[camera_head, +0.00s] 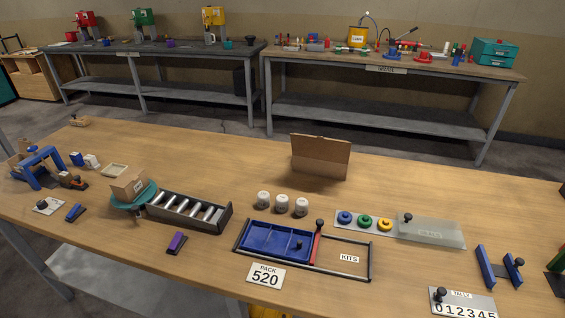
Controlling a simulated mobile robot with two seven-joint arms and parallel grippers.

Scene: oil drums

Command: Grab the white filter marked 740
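Three small white cylinders with grey sides stand in a row on the wooden table, near its middle: a left one (263,198), a middle one (281,204) and a right one (301,207). They look like filters and stand upright, close together. Any number on them is too small to read, so I cannot tell which is marked 740. Neither of my grippers is in view.
Before the cylinders lie a blue tray (268,241) in a black frame and a "PACK 520" card (265,276). A rack of metal rods (187,211) is left, colored rings (364,222) right, an open cardboard box (320,156) behind. The table's back left is mostly clear.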

